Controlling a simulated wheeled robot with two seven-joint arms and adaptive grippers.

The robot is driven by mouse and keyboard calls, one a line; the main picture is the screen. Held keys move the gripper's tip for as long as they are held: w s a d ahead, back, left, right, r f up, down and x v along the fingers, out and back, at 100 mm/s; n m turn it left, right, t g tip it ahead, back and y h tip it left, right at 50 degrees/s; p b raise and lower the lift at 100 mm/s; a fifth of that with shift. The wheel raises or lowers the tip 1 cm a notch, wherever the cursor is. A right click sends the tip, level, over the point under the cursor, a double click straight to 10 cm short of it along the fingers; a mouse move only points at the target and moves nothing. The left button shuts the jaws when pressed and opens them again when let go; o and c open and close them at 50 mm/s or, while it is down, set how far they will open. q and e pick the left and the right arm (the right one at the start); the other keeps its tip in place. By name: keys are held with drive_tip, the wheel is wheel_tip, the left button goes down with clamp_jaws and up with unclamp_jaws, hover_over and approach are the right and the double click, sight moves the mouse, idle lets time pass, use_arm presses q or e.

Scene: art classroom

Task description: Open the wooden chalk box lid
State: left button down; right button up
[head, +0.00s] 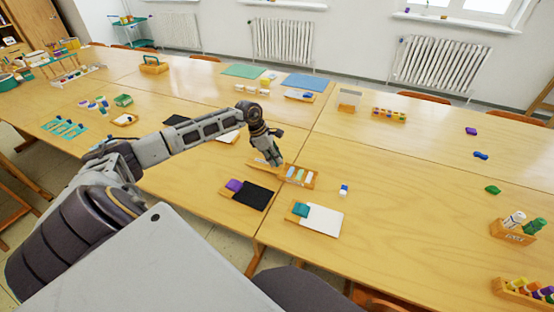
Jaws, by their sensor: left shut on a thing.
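The wooden chalk box (314,182) lies near the front middle of the tables, with several pale coloured chalk sticks (299,175) showing inside it. A flat wooden piece, which looks like its lid (258,171), extends to the left of the chalk compartment. My left gripper (273,160) points down at this piece, at the left end of the box. It is shut on the lid, though the fingers hide the exact contact. My right gripper is not in view.
A small blue and white eraser (343,189) is to the right. A wooden marker holder (512,234) stands far right. The table's right middle is mostly clear.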

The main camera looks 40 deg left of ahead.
sight(263, 166)
use_arm(q)
drive_tip(key=c, duration=1.3)
unclamp_jaws()
drive_tip(key=shift+c, duration=0.2)
drive_tip(key=v, duration=1.2)
